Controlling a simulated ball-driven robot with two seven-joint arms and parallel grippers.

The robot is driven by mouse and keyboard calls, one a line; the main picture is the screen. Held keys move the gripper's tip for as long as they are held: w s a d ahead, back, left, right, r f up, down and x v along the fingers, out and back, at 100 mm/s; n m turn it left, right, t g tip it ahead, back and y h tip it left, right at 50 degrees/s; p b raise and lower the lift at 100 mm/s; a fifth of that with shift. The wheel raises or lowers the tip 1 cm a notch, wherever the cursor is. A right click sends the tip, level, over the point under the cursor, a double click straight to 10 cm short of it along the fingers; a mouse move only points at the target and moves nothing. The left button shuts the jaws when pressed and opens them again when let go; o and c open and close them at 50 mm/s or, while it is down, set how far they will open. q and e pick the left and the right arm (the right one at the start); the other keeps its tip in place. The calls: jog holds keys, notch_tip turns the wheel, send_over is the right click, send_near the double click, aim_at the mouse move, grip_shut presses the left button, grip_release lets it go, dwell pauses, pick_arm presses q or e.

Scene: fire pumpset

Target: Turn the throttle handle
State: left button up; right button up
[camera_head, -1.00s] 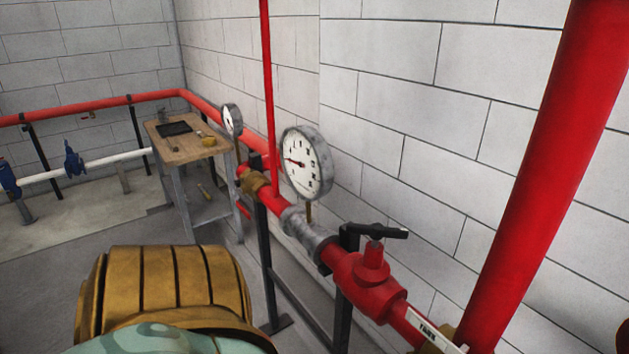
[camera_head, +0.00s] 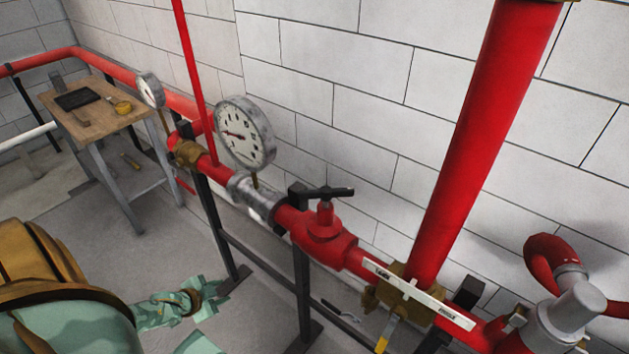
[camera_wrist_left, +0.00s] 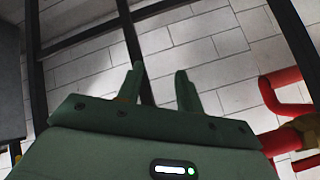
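A black T-shaped handle (camera_head: 328,192) sits on top of a red valve body (camera_head: 318,238) in the pipe line along the wall. Right of it, a white labelled lever (camera_head: 420,295) lies along the pipe over a brass valve (camera_head: 400,275). I cannot tell which is the throttle handle. My left gripper (camera_head: 210,298) is low at the left in the head view, apart from both handles. In the left wrist view (camera_wrist_left: 160,85) its two fingers stand apart with nothing between them. My right gripper is not in view.
Two round gauges, near (camera_head: 245,135) and far (camera_head: 151,90), stand on the pipe. A thick red riser (camera_head: 490,140) rises beside the brass valve. A black support frame (camera_head: 303,290) stands under the pipe. A wooden table (camera_head: 100,115) is at the back left.

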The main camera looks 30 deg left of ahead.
aim_at(321, 197)
pick_arm(q)
jog(key=w+r+m+t+h+p, duration=0.1)
jog(key=w+r+t+h+p, duration=0.1)
jog(key=w+r, duration=0.5)
jog(key=w+r+m+t+h+p, duration=0.1)
jog(key=w+r+h, duration=0.15)
jog(key=r, duration=0.95)
jog(key=d+r+m+h+p, duration=0.1)
jog(key=d+r+h, duration=0.4)
jog(key=r, duration=0.3)
jog(key=d+r+m+h+p, duration=0.1)
jog(key=d+r+h, duration=0.4)
jog(key=r, duration=0.4)
jog(key=shift+g, duration=0.4)
jog(key=p+x, duration=0.2)
jog(key=x, duration=1.2)
jog(key=shift+w+d+f+p, duration=0.15)
jog(key=shift+p, duration=0.25)
jog(key=shift+w+d+f, duration=0.1)
jog(key=shift+w+d, duration=0.1)
jog(key=shift+d, duration=0.15)
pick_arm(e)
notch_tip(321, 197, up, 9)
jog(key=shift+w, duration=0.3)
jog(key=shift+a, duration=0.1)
pick_arm(q)
grip_shut()
